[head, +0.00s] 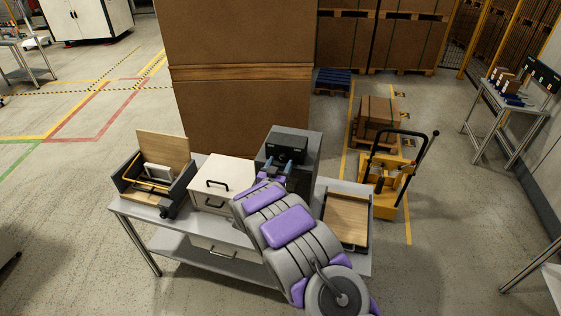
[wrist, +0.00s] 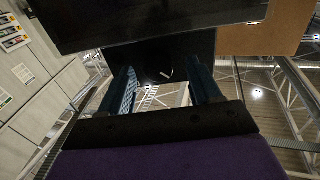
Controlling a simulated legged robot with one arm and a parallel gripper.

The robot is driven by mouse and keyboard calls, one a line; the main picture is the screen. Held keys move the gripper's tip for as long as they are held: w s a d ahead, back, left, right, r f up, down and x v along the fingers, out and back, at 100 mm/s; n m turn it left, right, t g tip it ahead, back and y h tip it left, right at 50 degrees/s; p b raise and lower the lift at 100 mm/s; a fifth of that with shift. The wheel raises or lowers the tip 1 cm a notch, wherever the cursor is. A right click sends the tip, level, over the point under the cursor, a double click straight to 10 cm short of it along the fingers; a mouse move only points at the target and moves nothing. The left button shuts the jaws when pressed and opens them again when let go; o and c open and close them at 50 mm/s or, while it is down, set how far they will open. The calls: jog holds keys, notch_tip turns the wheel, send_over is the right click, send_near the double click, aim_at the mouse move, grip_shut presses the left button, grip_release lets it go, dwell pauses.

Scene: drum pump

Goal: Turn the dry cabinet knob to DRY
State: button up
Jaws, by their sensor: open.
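The dry cabinet (head: 314,150) is a grey box with a dark front, standing on the bench right of centre. My gripper (head: 283,170) is at its front, below the black upper panel, with the arm coming up from the lower right. In the wrist view my gripper (wrist: 164,88) is open, one blue finger on each side of a dark round part that looks like the knob (wrist: 160,66). A short white mark shows on it. I cannot tell whether the fingers touch it. The DRY label is not readable.
The bench (head: 180,232) also holds an open dark case (head: 179,200) at left, a white drawer unit (head: 211,192) beside it and a wood-bottomed tray (head: 346,220) at right. Large cardboard boxes (head: 238,70) stand behind. A yellow pallet truck (head: 388,195) is at right.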

jog(key=shift+x, duration=0.8)
jog(key=shift+c, duration=0.4)
jog(key=c, duration=1)
jog(key=shift+o, duration=0.2)
